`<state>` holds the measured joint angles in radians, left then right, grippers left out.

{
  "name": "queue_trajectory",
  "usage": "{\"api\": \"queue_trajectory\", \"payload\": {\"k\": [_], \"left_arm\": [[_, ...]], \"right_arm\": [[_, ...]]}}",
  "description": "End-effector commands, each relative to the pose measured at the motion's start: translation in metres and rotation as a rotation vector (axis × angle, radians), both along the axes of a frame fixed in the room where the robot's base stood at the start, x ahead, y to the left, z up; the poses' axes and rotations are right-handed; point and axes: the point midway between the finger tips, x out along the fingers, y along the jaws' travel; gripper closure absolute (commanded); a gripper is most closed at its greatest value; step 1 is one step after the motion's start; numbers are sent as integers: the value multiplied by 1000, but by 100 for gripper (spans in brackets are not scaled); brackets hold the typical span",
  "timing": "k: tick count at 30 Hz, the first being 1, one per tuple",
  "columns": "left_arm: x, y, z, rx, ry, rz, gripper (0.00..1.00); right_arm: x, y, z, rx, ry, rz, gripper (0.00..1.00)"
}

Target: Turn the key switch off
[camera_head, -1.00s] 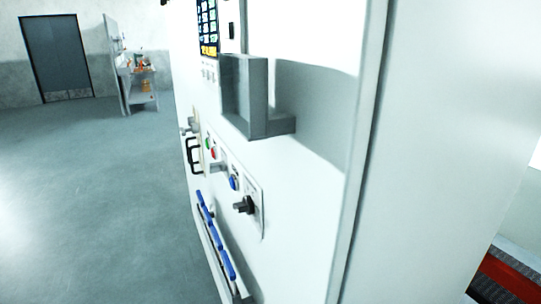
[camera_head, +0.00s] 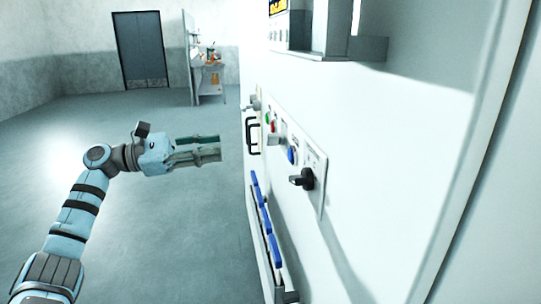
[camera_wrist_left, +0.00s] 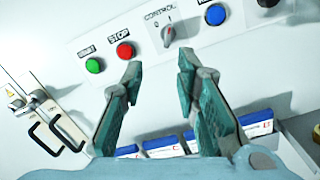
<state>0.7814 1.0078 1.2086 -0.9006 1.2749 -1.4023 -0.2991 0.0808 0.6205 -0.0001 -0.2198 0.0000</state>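The machine's control panel (camera_head: 298,160) is on the white cabinet front. In the left wrist view, a grey key-like switch (camera_wrist_left: 168,34) sits under the word CONTROL, between a red STOP button (camera_wrist_left: 124,50) and a blue button (camera_wrist_left: 215,14). In the head view a black turning knob (camera_head: 303,180) stands out at the panel's near end. My left gripper (camera_head: 217,148) is in front of the cabinet, apart from it, fingers pointing toward it. In the left wrist view its fingers (camera_wrist_left: 158,78) are spread and empty, below the switch. My right gripper is not in view.
A green START button (camera_wrist_left: 94,65) is left of the red one. A black handle (camera_head: 252,135) sticks out at the cabinet's far edge. A row of blue-topped items (camera_head: 266,221) lies below the panel, and a grey bracket (camera_head: 333,42) juts out above. The floor at left is open.

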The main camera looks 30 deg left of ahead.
Motion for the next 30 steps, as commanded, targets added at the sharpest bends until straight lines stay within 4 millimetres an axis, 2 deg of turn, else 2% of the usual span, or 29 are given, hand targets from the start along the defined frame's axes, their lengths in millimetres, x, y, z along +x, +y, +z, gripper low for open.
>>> {"api": "queue_trajectory", "payload": {"k": [2,5,15,18,23,30], "left_arm": [[-11,-2,8,120,-63,-16,72],[-6,-12,11,143,-74,-23,72],[49,-85,14,129,-72,-20,72],[61,-100,12,129,-69,-19,72],[71,-113,10,130,-68,-18,72],[73,-115,9,131,-67,-17,72]], "right_arm": [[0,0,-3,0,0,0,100],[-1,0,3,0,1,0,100],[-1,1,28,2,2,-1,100],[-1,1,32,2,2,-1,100],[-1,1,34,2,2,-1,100],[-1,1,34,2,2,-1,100]]}}
